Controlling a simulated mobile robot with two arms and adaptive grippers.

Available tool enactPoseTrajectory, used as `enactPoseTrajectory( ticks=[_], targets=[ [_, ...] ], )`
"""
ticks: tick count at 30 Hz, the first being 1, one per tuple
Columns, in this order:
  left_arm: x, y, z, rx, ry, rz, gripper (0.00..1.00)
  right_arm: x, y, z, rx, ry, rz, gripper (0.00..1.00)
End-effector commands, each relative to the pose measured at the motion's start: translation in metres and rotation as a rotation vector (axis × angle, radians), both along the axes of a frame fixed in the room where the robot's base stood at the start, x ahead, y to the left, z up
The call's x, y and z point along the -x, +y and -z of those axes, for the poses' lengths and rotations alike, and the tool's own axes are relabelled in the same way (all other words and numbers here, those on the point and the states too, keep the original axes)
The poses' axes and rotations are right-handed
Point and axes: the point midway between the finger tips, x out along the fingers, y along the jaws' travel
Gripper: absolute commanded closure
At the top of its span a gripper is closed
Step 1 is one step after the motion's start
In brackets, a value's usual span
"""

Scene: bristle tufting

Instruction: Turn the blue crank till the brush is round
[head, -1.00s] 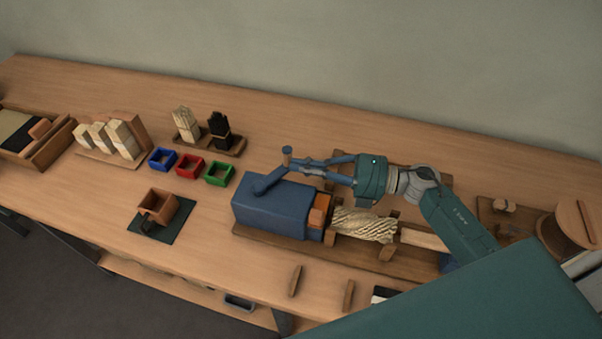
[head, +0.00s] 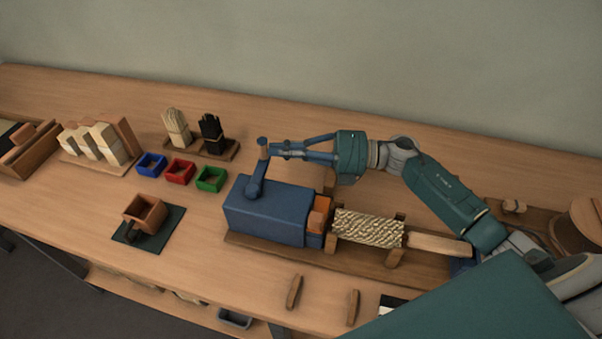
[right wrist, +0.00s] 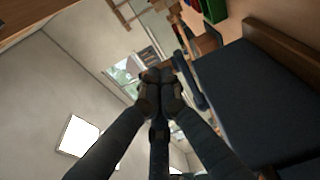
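My right gripper (head: 271,149) is closed around that grip, coming from the right. In the right wrist view its fingers (right wrist: 161,78) meet at the grip, and part of the blue crank arm (right wrist: 188,80) shows beside them. The brush (head: 368,228) lies right of the housing, its pale bristles tightly twisted into a fairly even cylinder, with a wooden handle (head: 440,243) on the right. My left gripper is not in view.
Blue, red and green trays (head: 180,172) stand left of the housing, with an orange-brown box (head: 146,212) on a dark mat nearer. Bristle bundles (head: 177,127) stand behind. Small wooden pegs (head: 294,292) are at the front. The table behind the housing is clear.

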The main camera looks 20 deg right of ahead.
Motion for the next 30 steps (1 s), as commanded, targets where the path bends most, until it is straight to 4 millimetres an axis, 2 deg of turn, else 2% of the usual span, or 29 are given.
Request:
enactPoseTrajectory(
  ticks=[20, 25, 30],
  targets=[
    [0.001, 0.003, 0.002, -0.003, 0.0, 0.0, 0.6, -0.002, 0.0, 0.0, 0.001, 0.0, 0.001, 1.0],
    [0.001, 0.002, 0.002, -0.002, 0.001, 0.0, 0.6, 0.005, -0.016, 0.001, 0.002, 0.002, 0.003, 1.0],
    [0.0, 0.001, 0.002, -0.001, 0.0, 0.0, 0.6, 0.021, -0.049, 0.002, 0.003, 0.004, 0.003, 1.0]
  ],
)
